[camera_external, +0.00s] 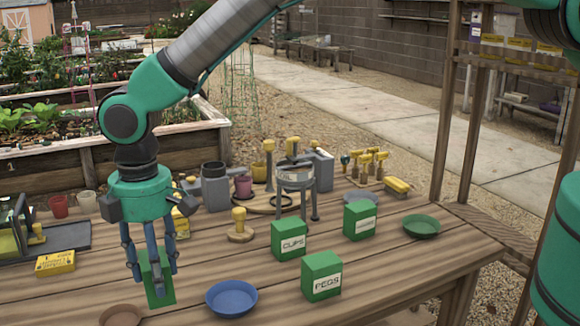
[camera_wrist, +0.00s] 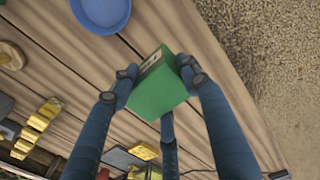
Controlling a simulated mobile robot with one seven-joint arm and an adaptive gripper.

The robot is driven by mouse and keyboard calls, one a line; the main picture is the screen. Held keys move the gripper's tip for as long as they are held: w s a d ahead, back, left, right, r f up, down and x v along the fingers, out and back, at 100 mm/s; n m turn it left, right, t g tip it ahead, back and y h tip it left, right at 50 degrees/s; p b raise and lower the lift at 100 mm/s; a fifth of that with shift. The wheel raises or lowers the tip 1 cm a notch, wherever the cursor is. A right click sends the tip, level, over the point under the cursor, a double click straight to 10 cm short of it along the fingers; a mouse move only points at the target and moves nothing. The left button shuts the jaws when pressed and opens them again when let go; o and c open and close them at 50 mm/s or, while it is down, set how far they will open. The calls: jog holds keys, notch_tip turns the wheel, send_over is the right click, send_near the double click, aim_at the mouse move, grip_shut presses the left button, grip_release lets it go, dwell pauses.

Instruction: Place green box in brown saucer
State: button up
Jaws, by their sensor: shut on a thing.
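My gripper (camera_external: 154,272) is shut on a green box (camera_external: 160,284) at the front left of the table. In the wrist view the fingers (camera_wrist: 160,78) close around the green box (camera_wrist: 158,96), and part of a pale label shows on it. The box looks roughly upright in the outside view; I cannot tell whether its bottom is clear of the table. The brown saucer (camera_external: 121,315) lies just left of and in front of the box, cut off by the bottom picture edge. It looks empty where it shows. It does not show in the wrist view.
A blue saucer (camera_external: 231,298) lies right of the held box. Green boxes labelled CUPS (camera_external: 289,241) and PEGS (camera_external: 321,277), another green box (camera_external: 360,220) and a green saucer (camera_external: 421,226) stand farther right. A yellow box (camera_external: 55,263) lies left. Tools and pots crowd the back.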

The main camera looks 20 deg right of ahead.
jog(key=shift+w+a+f, duration=0.1)
jog(key=shift+w+a, duration=0.3)
jog(key=shift+a, duration=0.5)
jog(key=shift+w+a+f, duration=0.1)
jog(key=shift+w+a, duration=0.35)
jog(key=shift+a, duration=0.45)
jog(key=shift+w+a+f, duration=0.1)
jog(key=shift+w+a, duration=0.3)
jog(key=shift+a, duration=0.5)
jog(key=shift+f, duration=0.1)
jog(key=shift+f, duration=1.6)
jog(key=shift+f+b, duration=0.3)
jog(key=shift+f, duration=0.15)
jog(key=o, duration=1.2)
notch_tip(320, 180, up, 13)
jog(key=shift+f+p, duration=0.1)
jog(key=shift+p, duration=0.3)
